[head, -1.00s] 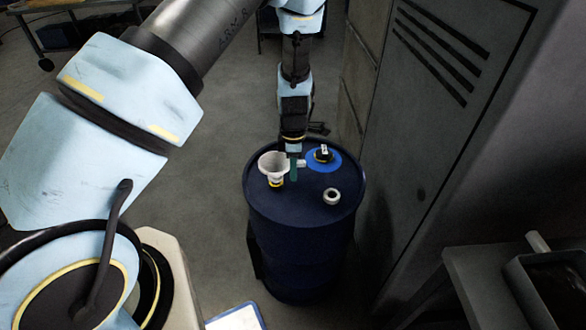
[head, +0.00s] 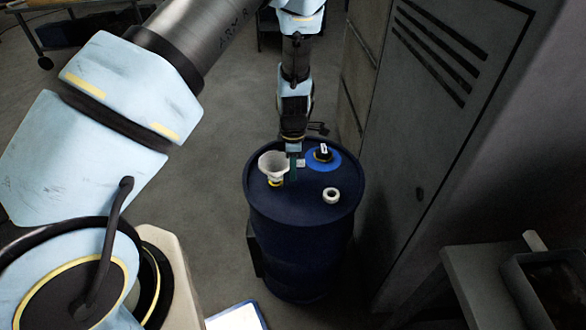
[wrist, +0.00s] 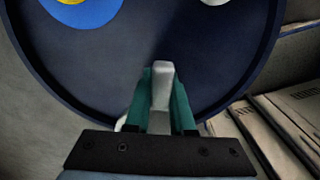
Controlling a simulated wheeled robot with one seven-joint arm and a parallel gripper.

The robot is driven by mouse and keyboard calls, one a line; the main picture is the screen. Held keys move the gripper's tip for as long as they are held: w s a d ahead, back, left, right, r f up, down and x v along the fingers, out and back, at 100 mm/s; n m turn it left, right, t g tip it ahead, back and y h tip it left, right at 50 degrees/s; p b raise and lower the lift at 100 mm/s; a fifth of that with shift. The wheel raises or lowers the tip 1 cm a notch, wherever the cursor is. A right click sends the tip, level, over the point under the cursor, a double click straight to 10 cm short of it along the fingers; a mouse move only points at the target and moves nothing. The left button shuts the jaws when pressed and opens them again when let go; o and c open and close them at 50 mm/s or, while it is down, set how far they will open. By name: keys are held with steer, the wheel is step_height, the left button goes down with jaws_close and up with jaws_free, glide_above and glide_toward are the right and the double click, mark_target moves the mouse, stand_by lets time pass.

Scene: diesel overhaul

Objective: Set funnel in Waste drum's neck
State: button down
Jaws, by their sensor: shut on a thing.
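A yellow ring (head: 275,183), apparently at the drum's neck, shows just below the funnel. I cannot tell whether the spout is inside it. My gripper (head: 293,168) points down beside the funnel, its teal fingers shut on the funnel's pale handle. In the wrist view the handle (wrist: 161,85) sticks out between the fingers (wrist: 163,105). The funnel's bowl is mostly hidden there.
A whitish ring (head: 331,196) sits nearer. A grey cabinet (head: 415,130) stands close on the right, with a bench (head: 470,262) in front. Floor left of the drum is clear.

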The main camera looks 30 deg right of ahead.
steer(key=shift+f+b, duration=0.6)
steer(key=shift+f, duration=0.35)
stand_by(0.7)
steer(key=c, duration=0.7)
jaws_free()
step_height(320, 180, up, 11)
steer(key=shift+f+b, duration=0.1)
steer(key=shift+b, duration=0.3)
